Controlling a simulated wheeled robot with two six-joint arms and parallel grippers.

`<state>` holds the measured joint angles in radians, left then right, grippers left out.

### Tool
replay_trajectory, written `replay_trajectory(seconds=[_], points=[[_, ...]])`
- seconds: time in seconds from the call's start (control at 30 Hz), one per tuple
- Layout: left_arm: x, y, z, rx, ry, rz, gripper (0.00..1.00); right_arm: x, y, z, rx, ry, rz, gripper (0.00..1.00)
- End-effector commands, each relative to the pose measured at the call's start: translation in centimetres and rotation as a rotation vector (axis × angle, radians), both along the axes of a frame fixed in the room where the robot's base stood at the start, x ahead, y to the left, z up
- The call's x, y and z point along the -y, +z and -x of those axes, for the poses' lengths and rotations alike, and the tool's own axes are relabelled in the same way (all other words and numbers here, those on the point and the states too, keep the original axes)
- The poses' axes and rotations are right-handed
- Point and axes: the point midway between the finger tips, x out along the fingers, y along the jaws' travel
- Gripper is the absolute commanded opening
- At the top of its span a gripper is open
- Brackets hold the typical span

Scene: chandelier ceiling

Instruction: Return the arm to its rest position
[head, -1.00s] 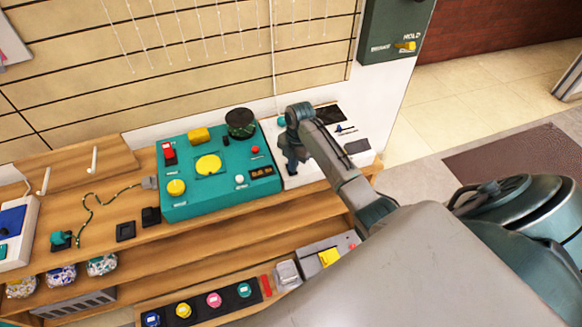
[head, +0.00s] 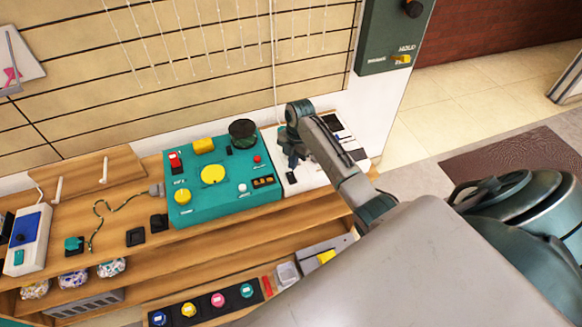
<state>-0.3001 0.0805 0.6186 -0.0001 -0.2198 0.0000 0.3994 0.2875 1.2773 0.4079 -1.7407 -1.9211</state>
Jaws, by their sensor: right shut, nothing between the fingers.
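My right arm comes in from the lower right and reaches over the right end of the wooden bench. My right gripper (head: 291,160) points down over the white panel (head: 310,176) beside the teal control box. Its fingers are small and dark in the picture and hold nothing that I can see. Part of the white panel is hidden behind my arm. My left gripper is not in view.
The teal control box (head: 218,201) with buttons and a dark round knob (head: 242,130) stands left of my gripper. A green wall box (head: 390,38) hangs behind to the right. A row of coloured buttons (head: 203,303) lies below. Open floor (head: 440,100) is at right.

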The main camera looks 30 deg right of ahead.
Motion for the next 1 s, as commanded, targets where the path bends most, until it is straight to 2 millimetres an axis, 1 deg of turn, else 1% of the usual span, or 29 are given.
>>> replay_trajectory(seconds=[0.37,0.47,0.57,0.67,0.7,0.77,0.8,0.87,0.9,1.0], points=[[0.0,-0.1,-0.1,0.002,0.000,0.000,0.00,-0.1,-0.1,0.1,0.000,-0.004,0.001,0.00],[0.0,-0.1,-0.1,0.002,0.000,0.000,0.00,-0.5,-0.6,1.1,-0.001,-0.048,0.013,0.00],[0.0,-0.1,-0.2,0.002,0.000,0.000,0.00,-1.5,-1.6,3.5,0.005,-0.164,0.042,0.00],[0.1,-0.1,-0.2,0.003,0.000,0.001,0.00,-3.0,-2.4,7.2,0.021,-0.346,0.076,0.00],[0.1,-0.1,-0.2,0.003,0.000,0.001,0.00,-3.6,-2.5,8.8,0.032,-0.429,0.087,0.00],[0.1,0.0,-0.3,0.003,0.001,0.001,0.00,-4.5,-2.5,11.3,0.049,-0.558,0.097,0.00],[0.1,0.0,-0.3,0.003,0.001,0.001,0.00,-5.1,-2.3,13.0,0.062,-0.645,0.100,0.00],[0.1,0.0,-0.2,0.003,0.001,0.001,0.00,-5.9,-1.9,15.5,0.081,-0.776,0.100,0.00],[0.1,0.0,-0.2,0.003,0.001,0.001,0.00,-6.4,-1.5,17.2,0.094,-0.865,0.095,0.00],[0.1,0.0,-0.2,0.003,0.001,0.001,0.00,-7.4,0.0,21.0,0.124,-1.076,0.077,0.00]])
